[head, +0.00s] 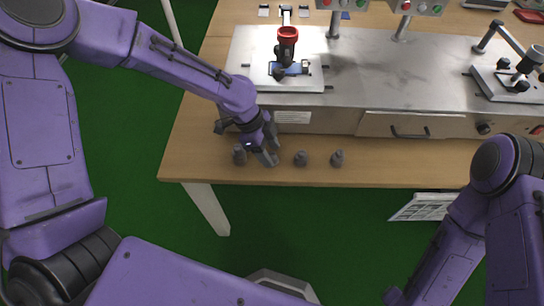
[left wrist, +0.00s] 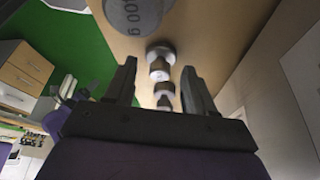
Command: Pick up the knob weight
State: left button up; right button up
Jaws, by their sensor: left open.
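In the left wrist view, a large round weight face marked "00 g" (left wrist: 136,12) is close, cut by the top edge. Two weights (left wrist: 160,55) line up farther off, seen between the open fingers (left wrist: 160,85). My right gripper is out of view.
Behind the weights is a grey metal bench (head: 400,75) with a drawer front (head: 410,126). A fixture with a red ring (head: 288,33) stands on it, with another lever fixture (head: 515,80) at right. The strip right of the weights is clear.

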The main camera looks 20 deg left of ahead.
pick_arm(q)
grip_shut()
notch_tip(320, 180, up, 3)
jog(key=shift+f, duration=0.1)
jog(key=s+d+r, duration=0.6)
jog(key=s+r, duration=0.4)
jog(key=s, duration=0.2)
jog(key=shift+s, duration=0.4)
jog(key=shift+r, duration=0.1)
